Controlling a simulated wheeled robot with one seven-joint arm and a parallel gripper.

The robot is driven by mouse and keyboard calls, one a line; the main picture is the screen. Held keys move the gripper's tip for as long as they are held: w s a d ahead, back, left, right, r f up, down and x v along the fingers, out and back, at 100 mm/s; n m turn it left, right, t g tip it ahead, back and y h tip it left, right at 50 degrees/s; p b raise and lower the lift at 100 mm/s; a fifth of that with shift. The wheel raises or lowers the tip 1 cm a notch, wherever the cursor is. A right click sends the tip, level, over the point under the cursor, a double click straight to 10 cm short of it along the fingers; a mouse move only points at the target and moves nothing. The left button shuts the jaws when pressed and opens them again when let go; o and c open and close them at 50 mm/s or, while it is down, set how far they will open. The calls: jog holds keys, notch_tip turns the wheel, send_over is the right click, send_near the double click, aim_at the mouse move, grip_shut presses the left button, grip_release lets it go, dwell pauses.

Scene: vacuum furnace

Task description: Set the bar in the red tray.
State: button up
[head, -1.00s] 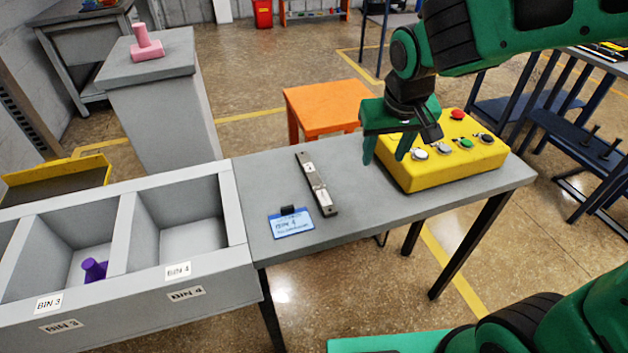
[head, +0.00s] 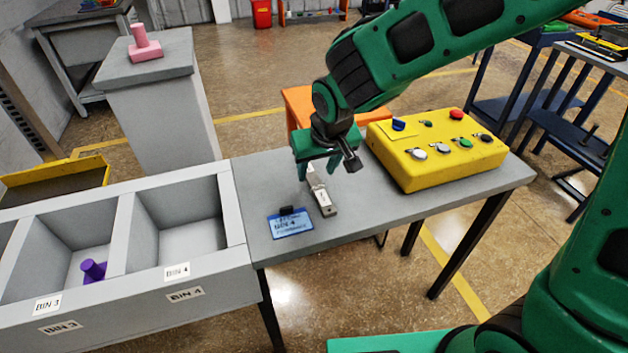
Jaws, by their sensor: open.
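The bar (head: 323,198) is a slim grey metal piece with a pale label, lying flat on the grey table. Its far end is hidden behind my gripper. My gripper (head: 318,172) is open and empty, pointing down just over the bar's far half. I cannot tell whether its fingers touch the bar. No red tray is plainly visible; a red container (head: 262,14) stands far back on the floor, too small to identify.
A blue tag card (head: 290,223) lies left of the bar. A yellow button box (head: 437,150) stands to the right. Grey bins (head: 128,240), one holding a purple piece (head: 93,271), adjoin the table at left. An orange stool (head: 297,104) stands behind.

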aim_at(314, 179)
jog(key=shift+x, duration=1.9)
grip_shut()
jog(key=shift+r, duration=0.1)
jog(key=shift+r, duration=0.4)
jog(key=r, duration=0.4)
jog(key=shift+s+a, duration=0.2)
jog(key=shift+a, duration=0.2)
jog(key=s+a+r, duration=0.5)
jog(key=a+r, duration=0.1)
jog(key=a, duration=0.3)
jog(key=shift+a, duration=0.25)
